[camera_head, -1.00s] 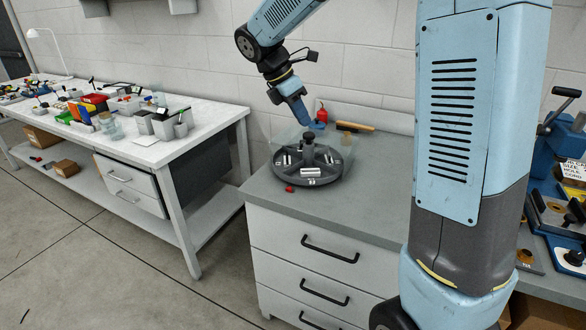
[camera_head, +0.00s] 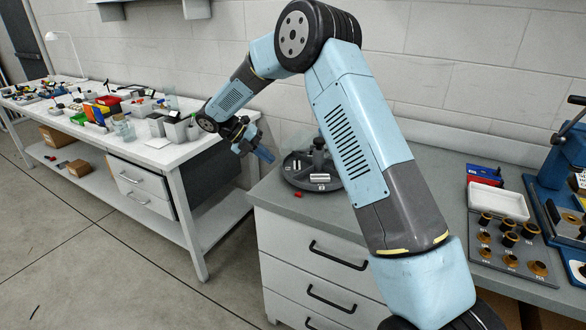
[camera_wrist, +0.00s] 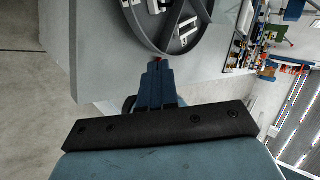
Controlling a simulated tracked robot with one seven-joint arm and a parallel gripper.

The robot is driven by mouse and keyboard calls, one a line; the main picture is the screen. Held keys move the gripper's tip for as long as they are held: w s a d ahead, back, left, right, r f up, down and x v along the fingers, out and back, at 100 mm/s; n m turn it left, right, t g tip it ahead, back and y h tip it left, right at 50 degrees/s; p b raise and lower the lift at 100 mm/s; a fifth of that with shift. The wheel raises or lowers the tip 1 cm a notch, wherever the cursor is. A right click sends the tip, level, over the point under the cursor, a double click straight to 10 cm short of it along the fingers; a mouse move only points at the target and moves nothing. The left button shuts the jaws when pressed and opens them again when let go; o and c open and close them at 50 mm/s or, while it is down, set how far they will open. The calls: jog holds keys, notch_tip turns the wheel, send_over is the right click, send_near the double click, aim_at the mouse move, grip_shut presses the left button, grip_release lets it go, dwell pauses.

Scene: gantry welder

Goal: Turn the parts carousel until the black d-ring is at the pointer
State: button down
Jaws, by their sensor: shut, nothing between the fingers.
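The parts carousel (camera_head: 310,187) is a dark grey round tray with divided compartments on the grey cabinet top. White or silver parts lie in its front compartments, and a dark knob stands at its centre. My arm hides its right side. The wrist view shows part of its rim (camera_wrist: 141,36) at the top. My gripper (camera_head: 265,155) is shut and empty, just left of the carousel; its blue fingers also show in the wrist view (camera_wrist: 157,68). A small red piece (camera_head: 298,194) sits at the carousel's front edge; it may be the pointer. I cannot make out the black d-ring.
A white workbench (camera_head: 150,155) with bins and small parts stands at the left. On the right of the counter are a white tray (camera_head: 497,201), a board of brown-and-black pieces (camera_head: 510,240) and a blue machine (camera_head: 567,150). The counter (camera_head: 285,208) before the carousel is clear.

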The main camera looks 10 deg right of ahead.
send_near(310, 180)
notch_tip(310, 180, down, 4)
jog(key=shift+w+d+r, duration=0.1)
jog(key=shift+r, duration=0.05)
jog(key=d, duration=0.3)
jog(key=shift+d, duration=0.6)
jog(key=shift+s+d, duration=0.15)
jog(key=shift+s, duration=0.1)
jog(key=shift+a, duration=0.3)
